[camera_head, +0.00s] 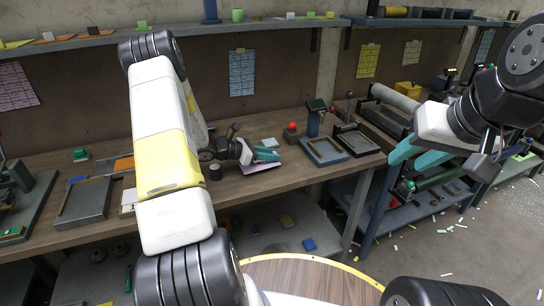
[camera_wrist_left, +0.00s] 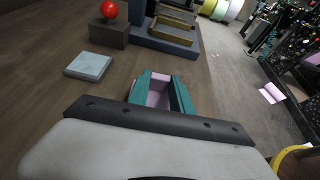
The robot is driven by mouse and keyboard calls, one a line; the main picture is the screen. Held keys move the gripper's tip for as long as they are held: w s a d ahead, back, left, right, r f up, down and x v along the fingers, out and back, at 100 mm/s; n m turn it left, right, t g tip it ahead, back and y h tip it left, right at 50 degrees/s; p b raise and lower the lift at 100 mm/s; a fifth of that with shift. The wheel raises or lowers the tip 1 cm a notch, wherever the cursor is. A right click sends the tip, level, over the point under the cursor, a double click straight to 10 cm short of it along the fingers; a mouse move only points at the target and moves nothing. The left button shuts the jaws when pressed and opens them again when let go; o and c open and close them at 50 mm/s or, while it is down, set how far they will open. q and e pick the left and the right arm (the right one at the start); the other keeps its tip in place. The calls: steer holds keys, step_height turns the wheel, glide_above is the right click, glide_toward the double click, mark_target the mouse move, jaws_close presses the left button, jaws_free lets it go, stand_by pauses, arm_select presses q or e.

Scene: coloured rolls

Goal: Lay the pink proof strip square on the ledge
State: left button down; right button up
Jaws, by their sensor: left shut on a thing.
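My left gripper (camera_head: 266,154) has teal fingers and is shut on the pink proof strip (camera_head: 261,167), low over the wooden bench near its front edge. Whether the strip touches the bench is unclear. In the left wrist view, the pink strip (camera_wrist_left: 157,92) shows between the teal fingers (camera_wrist_left: 162,88), which hide part of it. My right gripper (camera_head: 418,156) is at the right, in front of the bench's end, with its teal fingers apart and nothing visible between them. Which surface is the ledge cannot be told for certain; a wall shelf (camera_head: 95,40) runs above the bench.
A grey-blue block (camera_wrist_left: 88,66) and a dark block with a red ball (camera_wrist_left: 110,30) stand near the left gripper. A blue-framed tray (camera_head: 324,151) is right of it. The bench (camera_head: 245,188) has clear wood around. Shelving with rollers stands at right.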

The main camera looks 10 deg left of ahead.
arm_select(q)
steer(key=shift+r, duration=2.5)
